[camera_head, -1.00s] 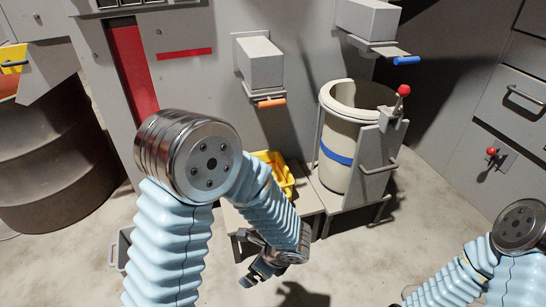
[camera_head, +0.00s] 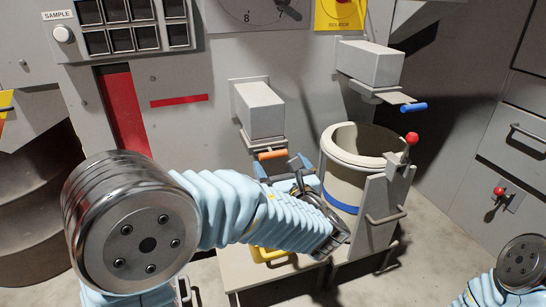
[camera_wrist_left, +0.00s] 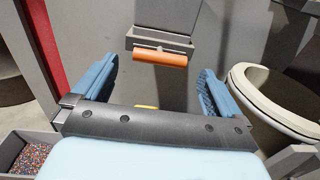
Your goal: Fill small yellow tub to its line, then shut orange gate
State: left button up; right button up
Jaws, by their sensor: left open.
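The orange gate handle (camera_head: 272,155) sits below the left grey chute (camera_head: 258,110). It also shows in the left wrist view (camera_wrist_left: 160,58), level and centred between the fingers. My left gripper (camera_head: 281,168) is open, with its blue fingers spread just in front of and below that handle. Nothing is visible between the fingers, and I cannot see contact. The small yellow tub (camera_head: 265,255) stands on a low stand under the chute. My left forearm hides most of it, so its line and fill cannot be seen. My right gripper is out of view.
A large cream bin (camera_head: 344,186) with a blue band stands right of the tub, close to my left gripper. Above it is another chute with a blue handle (camera_head: 414,107). A red-knobbed lever (camera_head: 411,140) rises beside the bin. A tray of coloured granules (camera_wrist_left: 35,155) lies low left.

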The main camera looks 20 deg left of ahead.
aim_at(274, 157)
pick_arm(q)
jog(key=x, duration=0.5)
jog(key=shift+w+a, duration=0.2)
jog(key=shift+w, duration=0.05)
